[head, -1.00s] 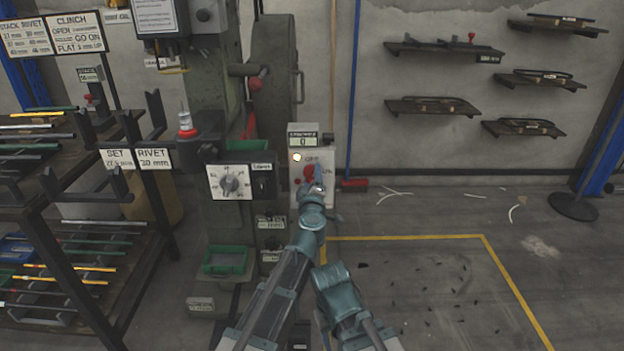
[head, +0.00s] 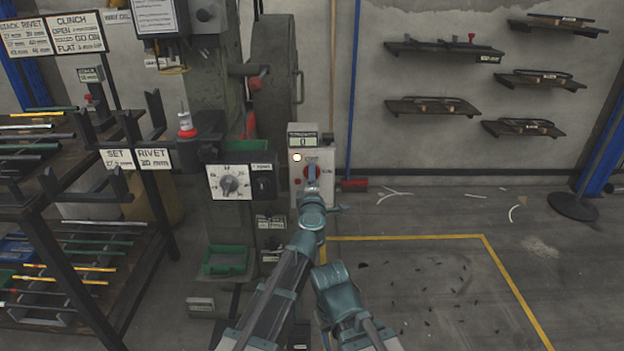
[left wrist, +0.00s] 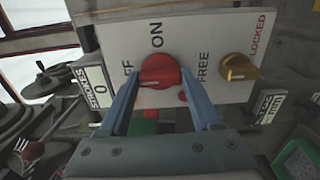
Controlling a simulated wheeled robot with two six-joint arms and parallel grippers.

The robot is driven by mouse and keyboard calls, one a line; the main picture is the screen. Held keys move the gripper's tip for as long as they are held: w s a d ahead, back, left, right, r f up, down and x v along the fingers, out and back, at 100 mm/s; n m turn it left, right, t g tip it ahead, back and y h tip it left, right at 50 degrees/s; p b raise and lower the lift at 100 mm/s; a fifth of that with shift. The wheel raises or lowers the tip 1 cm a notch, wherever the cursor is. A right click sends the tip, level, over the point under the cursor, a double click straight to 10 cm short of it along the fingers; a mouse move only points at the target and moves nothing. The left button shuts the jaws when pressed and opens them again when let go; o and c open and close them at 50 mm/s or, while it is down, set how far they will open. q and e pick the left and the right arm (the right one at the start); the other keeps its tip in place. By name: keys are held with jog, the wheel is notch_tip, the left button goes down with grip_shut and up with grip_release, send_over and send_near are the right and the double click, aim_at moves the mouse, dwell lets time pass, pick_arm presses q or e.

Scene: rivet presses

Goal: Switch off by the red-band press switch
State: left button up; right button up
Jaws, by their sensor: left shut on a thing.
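The press switch panel (head: 325,160) is a pale box on the right side of the press column (head: 225,120). In the left wrist view its red knob (left wrist: 160,70) sits between the words ON, FREE and a partly covered OFF. My left gripper (left wrist: 160,80) is shut on this knob, one blue finger on each side. In the head view the left gripper (head: 311,178) covers most of the knob. A small lamp (head: 297,157) on the panel is lit. The counter (head: 303,141) above reads 0. My right arm shows at the bottom, but its gripper does not.
A yellow knob (left wrist: 238,68) sits beside the red knob, near FREE and LOCKED. A dial box (head: 229,182) is left of the panel. A rod rack (head: 40,200) stands at the left.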

dwell(0.3)
pick_arm(q)
jog(key=o, duration=1.4)
jog(key=shift+s, duration=0.1)
